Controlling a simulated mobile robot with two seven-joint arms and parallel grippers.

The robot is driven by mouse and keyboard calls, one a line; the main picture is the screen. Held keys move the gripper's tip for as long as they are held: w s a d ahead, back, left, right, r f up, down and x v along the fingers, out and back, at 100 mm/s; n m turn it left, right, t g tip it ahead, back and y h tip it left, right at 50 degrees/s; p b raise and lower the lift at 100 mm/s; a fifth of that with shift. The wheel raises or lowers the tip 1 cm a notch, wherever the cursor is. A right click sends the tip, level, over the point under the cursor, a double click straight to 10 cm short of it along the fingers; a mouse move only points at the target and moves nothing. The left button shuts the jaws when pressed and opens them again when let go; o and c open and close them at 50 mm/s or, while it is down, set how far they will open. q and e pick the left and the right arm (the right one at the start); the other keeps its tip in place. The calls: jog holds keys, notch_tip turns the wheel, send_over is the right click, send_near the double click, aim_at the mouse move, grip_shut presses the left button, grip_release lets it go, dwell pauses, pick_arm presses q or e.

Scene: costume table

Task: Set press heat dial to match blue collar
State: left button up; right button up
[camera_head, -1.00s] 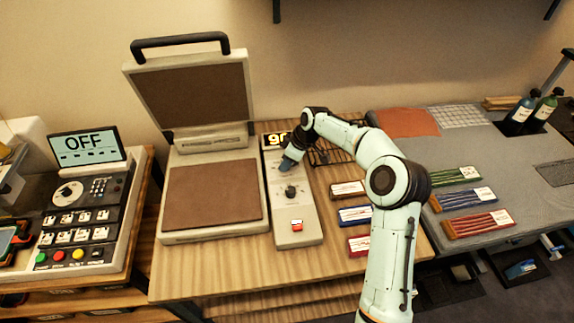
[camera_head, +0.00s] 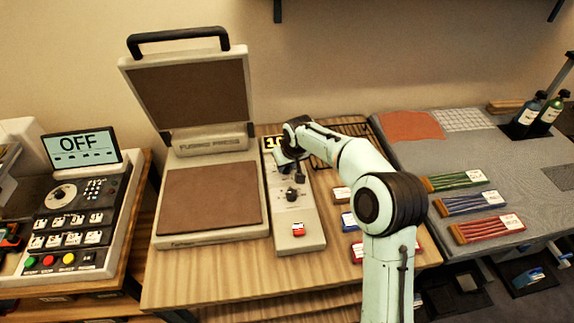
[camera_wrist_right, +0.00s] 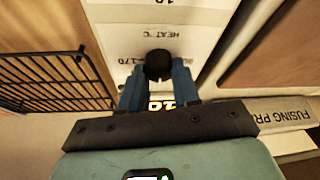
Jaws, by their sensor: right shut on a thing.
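The fusing press (camera_head: 205,235) stands open, with its control panel (camera_head: 312,225) along its right side. My right gripper (camera_head: 284,166) is at the panel's upper part, below the yellow display (camera_head: 268,143), which is partly covered; a leading 1 shows. In the right wrist view, the blue fingers (camera_wrist_right: 158,80) close around the black heat dial (camera_wrist_right: 158,62) beside the "HEAT °C" print; a 170 mark is to its left. My left gripper is not in view.
Another dark knob (camera_head: 291,194) and a red switch (camera_head: 298,230) sit lower on the panel. A wire rack (camera_head: 345,129) is behind my arm. Green, blue (camera_head: 470,203) and red labelled bundles lie on a grey mat. A keypad console reading OFF (camera_head: 80,146) stands left.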

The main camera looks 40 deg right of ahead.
jog(key=shift+m, duration=0.5)
jog(key=o, duration=1)
jog(key=shift+o, duration=0.2)
jog(key=v, duration=1.3)
jog(key=shift+a+r, duration=0.2)
jog(key=shift+f, duration=0.1)
